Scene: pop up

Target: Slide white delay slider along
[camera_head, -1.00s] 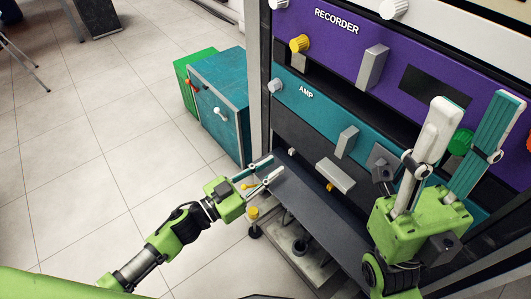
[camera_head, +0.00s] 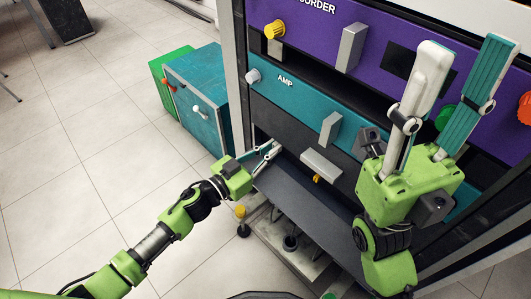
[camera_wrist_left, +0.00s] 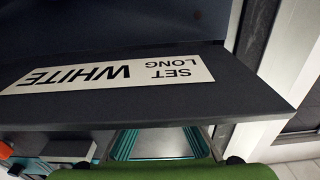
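I cannot make out a slider marked as the white delay one. A pale grey block handle (camera_head: 321,165) sticks out from the dark panel below the teal AMP drawer. My left gripper (camera_head: 274,148) is low at the left end of the dark panel, its fingers a little apart and nothing seen between them. In the left wrist view, a finger (camera_wrist_left: 158,144) shows below a dark board. A white label (camera_wrist_left: 110,74) on that board reads "SET LONG WHITE" upside down. My right gripper (camera_head: 468,48) is wide open and empty in front of the drawers, fingers pointing up.
The teal AMP drawer (camera_head: 296,100) and a purple drawer (camera_head: 379,35) with knobs and grey handles stand above. A dark sloping board (camera_head: 305,199) lies below. Teal (camera_head: 196,70) and green boxes stand left.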

